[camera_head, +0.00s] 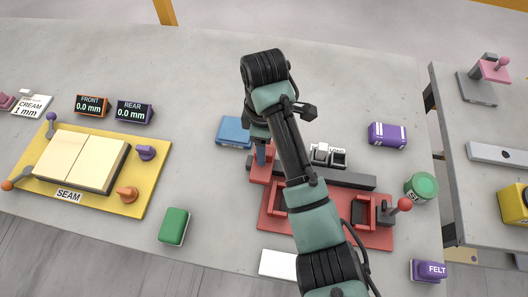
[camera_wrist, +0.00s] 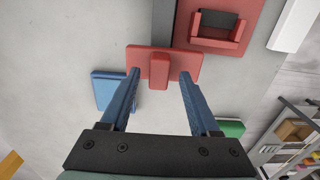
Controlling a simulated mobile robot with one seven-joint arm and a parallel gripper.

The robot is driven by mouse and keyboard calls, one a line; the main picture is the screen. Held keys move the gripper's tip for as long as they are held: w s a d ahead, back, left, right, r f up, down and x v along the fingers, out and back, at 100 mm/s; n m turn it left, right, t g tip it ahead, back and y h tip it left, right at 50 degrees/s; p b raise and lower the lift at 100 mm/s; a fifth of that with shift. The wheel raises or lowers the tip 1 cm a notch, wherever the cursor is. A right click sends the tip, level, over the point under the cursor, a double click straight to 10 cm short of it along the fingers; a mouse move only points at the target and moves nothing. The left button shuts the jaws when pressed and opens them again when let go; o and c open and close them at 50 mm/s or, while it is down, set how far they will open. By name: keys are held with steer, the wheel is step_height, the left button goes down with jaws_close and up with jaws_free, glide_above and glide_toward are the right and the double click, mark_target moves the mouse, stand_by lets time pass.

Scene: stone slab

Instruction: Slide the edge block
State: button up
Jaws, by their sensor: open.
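A red block with a raised upright tab (camera_wrist: 160,72) lies ahead of my gripper (camera_wrist: 158,77) in the wrist view. In the head view this red block (camera_head: 260,176) sits at the left end of a dark grey bar (camera_head: 345,180), under my gripper (camera_head: 263,154). The bar runs along the back of a red base (camera_head: 325,236) that carries red cradles (camera_wrist: 217,32). My arm hides the middle of the base. No label marks the edge block.
A blue block (camera_head: 234,132) lies close by at the left. A purple block (camera_head: 388,135), a green tin (camera_head: 421,186) and a red-knobbed lever (camera_head: 403,204) stand at right. A yellow SEAM board (camera_head: 150,178) and a green block (camera_head: 174,226) are further left.

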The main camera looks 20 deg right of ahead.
steer(key=shift+f, duration=1.15)
jaws_close()
stand_by(0.6)
